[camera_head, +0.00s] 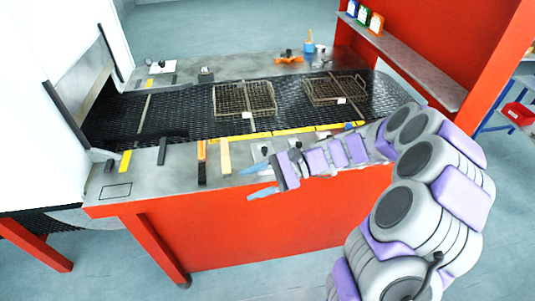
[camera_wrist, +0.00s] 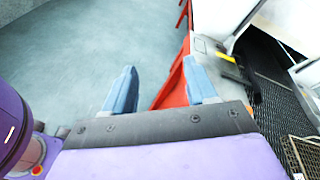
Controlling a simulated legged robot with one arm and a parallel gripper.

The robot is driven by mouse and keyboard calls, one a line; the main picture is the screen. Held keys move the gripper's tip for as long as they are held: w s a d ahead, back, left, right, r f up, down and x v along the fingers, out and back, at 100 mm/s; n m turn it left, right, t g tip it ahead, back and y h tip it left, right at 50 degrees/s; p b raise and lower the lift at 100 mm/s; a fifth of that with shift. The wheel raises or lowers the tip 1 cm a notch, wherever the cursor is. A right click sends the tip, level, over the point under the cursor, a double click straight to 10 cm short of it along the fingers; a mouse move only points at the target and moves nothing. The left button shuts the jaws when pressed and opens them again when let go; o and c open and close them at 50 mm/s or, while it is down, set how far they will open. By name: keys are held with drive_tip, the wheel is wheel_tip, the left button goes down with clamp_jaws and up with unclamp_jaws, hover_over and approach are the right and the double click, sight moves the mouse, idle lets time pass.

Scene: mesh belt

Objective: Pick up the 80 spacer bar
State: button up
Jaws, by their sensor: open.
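Several short bars lie on the grey front ledge in the head view: a yellow bar (camera_head: 125,160), a black bar (camera_head: 162,151), an orange and black bar (camera_head: 201,160) and a beige bar (camera_head: 225,157). No size mark is readable, so I cannot tell which is the 80 spacer bar. My gripper (camera_head: 257,181) is open and empty at the ledge's front edge, to the right of the beige bar. In the wrist view its blue fingers (camera_wrist: 159,75) are spread, with floor and the red front panel between and beyond them.
The black mesh belt (camera_head: 185,118) runs behind the ledge and carries two wire baskets (camera_head: 243,97) (camera_head: 335,89). A yellow strip (camera_head: 290,131) runs along its near edge. A white housing (camera_head: 50,60) stands left; a red frame with a shelf (camera_head: 410,58) stands right.

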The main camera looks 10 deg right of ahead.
drive_tip(key=w+d+f+m+t+y+p, duration=0.1)
drive_tip(key=w+d+f+m+t, duration=0.1)
drive_tip(key=w+d+m+t, duration=0.3)
drive_tip(key=m+t+h+p, duration=0.2)
drive_tip(key=m+t+h, duration=0.1)
drive_tip(key=m+t, duration=0.6)
approach(267, 151)
drive_tip(key=shift+w+a+m+g+b, duration=0.2)
drive_tip(key=shift+w+a+m+b, duration=0.1)
drive_tip(key=shift+w+m+b, duration=0.15)
drive_tip(key=shift+w+a+m+g+b, duration=0.2)
drive_tip(key=shift+w+a+m+b, duration=0.1)
drive_tip(key=shift+w, duration=0.2)
drive_tip(key=shift+w+a, duration=0.15)
drive_tip(key=shift+w, duration=0.35)
drive_tip(key=x, duration=0.1)
drive_tip(key=b+x, duration=0.1)
drive_tip(key=x, duration=0.3)
drive_tip(key=shift+s+a+r, duration=0.15)
drive_tip(key=shift+a+r, duration=0.15)
drive_tip(key=shift+a, duration=0.15)
drive_tip(key=shift+w+a, duration=0.2)
drive_tip(key=shift+w, duration=0.1)
drive_tip(key=shift+d, duration=0.4)
drive_tip(key=shift+c, duration=0.6)
drive_tip(key=shift+a, duration=0.35)
drive_tip(key=c, duration=0.8)
clamp_jaws()
drive_tip(key=shift+d, duration=0.1)
